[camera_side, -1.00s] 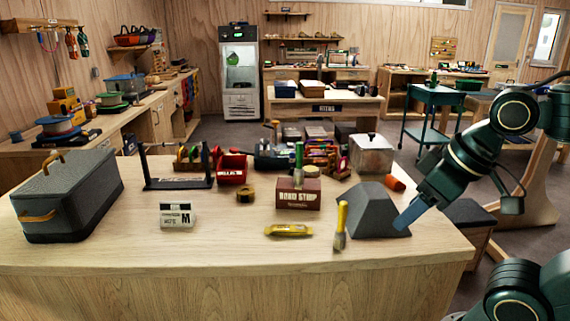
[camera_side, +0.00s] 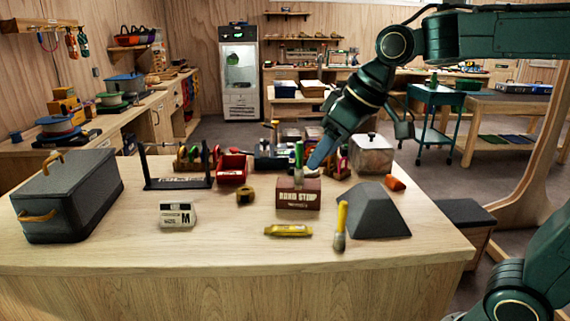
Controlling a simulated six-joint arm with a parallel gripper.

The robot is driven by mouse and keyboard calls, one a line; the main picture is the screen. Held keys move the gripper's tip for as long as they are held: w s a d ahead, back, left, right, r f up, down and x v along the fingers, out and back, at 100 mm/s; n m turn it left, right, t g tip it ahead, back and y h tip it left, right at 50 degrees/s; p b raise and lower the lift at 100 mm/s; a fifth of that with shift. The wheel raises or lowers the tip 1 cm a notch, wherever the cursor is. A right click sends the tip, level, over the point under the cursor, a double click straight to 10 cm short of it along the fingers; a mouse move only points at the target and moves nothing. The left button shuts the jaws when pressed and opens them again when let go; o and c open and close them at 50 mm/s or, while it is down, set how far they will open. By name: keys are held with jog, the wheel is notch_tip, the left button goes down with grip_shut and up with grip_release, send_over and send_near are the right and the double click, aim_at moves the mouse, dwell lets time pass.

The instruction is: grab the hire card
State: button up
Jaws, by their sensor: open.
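My gripper (camera_side: 316,160) is open, angled down and left, with blue fingertips. In the picture it is over the back of the brown block with white lettering (camera_side: 298,198), well right of the card and farther back. I cannot tell whether it touches the block. Nothing shows in its jaws.
A yellow-handled brush (camera_side: 341,228), a yellow tool (camera_side: 288,230) and a dark grey wedge-like block (camera_side: 372,212) occupy the right front. A large grey box (camera_side: 70,197) stands at the left. A tape roll (camera_side: 245,195) lies between card and brown block. The front bench strip is clear.

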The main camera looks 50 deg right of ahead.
jog(key=w+a+n, duration=0.1)
jog(key=w+a, duration=0.1)
jog(key=w, duration=0.8)
jog(key=n+y, duration=0.2)
jog(key=n, duration=0.2)
send_near(177, 205)
jog(key=v, duration=0.3)
jog(key=shift+d+f, duration=0.1)
jog(key=shift+d, duration=0.05)
jog(key=shift+f, duration=0.1)
jog(key=shift+a+x, duration=0.2)
jog(key=shift+x, duration=4)
jog(key=shift+x, duration=2.55)
jog(key=shift+c, duration=0.4)
